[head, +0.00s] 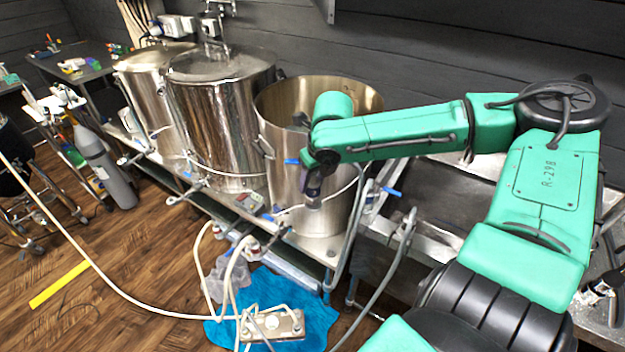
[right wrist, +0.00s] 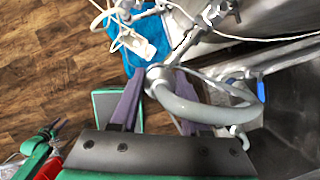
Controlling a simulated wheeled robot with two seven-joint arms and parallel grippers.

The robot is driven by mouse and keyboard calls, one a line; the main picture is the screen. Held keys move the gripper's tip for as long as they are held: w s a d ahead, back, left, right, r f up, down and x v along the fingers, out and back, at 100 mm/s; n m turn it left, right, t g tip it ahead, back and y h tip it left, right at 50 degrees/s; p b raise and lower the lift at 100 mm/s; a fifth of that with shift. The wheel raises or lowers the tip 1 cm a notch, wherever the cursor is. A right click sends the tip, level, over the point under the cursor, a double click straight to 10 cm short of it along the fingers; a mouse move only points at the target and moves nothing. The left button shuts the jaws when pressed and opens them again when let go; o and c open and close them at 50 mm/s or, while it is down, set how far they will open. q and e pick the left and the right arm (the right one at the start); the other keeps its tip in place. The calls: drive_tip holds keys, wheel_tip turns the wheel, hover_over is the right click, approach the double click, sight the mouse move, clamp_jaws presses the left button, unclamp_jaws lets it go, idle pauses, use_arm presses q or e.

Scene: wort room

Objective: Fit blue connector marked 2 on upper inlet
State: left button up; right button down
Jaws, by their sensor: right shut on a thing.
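My right gripper (head: 313,188) points down in front of the open steel pot (head: 290,110). In the right wrist view its purple fingers (right wrist: 160,112) stand either side of a thick grey hose with a metal collar (right wrist: 158,74), and it is shut on this hose end. I cannot make out a blue connector or a number 2 on it. A blue lever (head: 292,161) shows on the pot's front, left of the gripper. I cannot tell which fitting is the upper inlet. A green arm end, seemingly my left gripper (right wrist: 50,132), shows at the lower left; its jaws are unclear.
Two other steel kettles (head: 215,110) stand left of the pot on a low frame. White hoses run to a pump block (head: 272,326) on a blue cloth (head: 318,318) on the floor. A steel sink (head: 435,200) lies to the right. The wooden floor at left has free room.

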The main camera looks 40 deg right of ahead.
drive_tip(key=shift+f, duration=0.5)
drive_tip(key=shift+c, duration=1.5)
unclamp_jaws()
drive_tip(key=shift+r, duration=0.1)
drive_tip(key=v, duration=1.4)
drive_tip(key=shift+s+r, duration=0.2)
drive_tip(key=shift+r, duration=0.05)
